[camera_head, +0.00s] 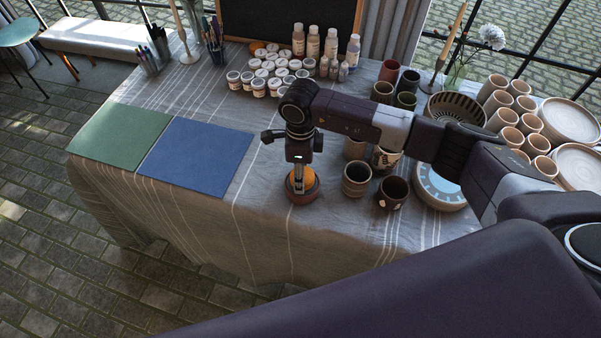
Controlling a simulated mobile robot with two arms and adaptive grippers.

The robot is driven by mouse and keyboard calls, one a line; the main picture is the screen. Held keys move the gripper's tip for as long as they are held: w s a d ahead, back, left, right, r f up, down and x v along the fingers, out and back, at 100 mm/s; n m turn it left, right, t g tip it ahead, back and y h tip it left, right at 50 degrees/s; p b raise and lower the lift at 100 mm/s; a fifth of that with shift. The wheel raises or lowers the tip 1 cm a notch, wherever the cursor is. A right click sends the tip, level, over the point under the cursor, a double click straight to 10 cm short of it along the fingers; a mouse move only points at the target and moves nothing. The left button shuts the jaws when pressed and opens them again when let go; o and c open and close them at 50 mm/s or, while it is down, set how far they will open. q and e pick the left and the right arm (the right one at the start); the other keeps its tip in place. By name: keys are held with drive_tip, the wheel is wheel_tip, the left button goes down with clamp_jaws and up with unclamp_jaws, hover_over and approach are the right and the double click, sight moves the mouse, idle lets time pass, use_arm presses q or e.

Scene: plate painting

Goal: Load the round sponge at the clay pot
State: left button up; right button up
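The clay pot (303,198) is a low, round, reddish-brown dish on the cloth near the table's front edge. A round orange sponge (309,179) shows inside its rim. My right gripper (298,180) points straight down over the pot, its fingers reaching down at the sponge. The fingers appear nearly edge-on and cover part of the sponge, so I cannot tell whether they are closed on it or only beside it. My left gripper is not in view.
Right of the pot stand several clay cups (356,180) and a blue-patterned bowl (436,190), partly behind my arm. Paint jars (258,88) and bottles (313,42) stand at the back. A green mat (120,135) and a blue mat (197,157) lie empty at left.

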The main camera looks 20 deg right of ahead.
drive_tip(key=shift+r+p, duration=1.6)
drive_tip(key=shift+r, duration=1.8)
drive_tip(key=shift+w, duration=0.1)
